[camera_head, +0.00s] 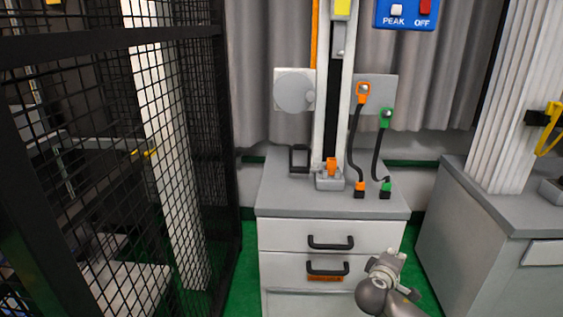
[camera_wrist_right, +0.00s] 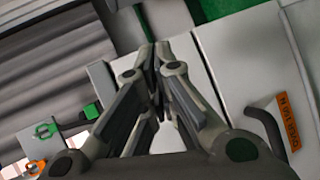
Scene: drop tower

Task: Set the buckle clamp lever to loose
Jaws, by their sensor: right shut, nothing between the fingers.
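No part is labelled as the buckle clamp lever. A yellow lever-like part (camera_head: 549,130) with a black block sits on the white ribbed column at the far right. A small orange part (camera_head: 331,165) stands at the foot of the tower rail; I cannot tell which of these is the clamp lever. My right gripper (camera_head: 390,262) is in front of the drawers at the lower right, apart from both parts. In the right wrist view its fingers (camera_wrist_right: 160,62) are shut and empty. My left gripper is not in view.
A grey cabinet top (camera_head: 284,196) bears the tower rail and cables with an orange plug (camera_head: 362,92) and a green plug (camera_head: 385,118). A black mesh cage (camera_head: 100,150) stands at left. A second cabinet (camera_head: 470,230) stands at right, with a green-floored gap between.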

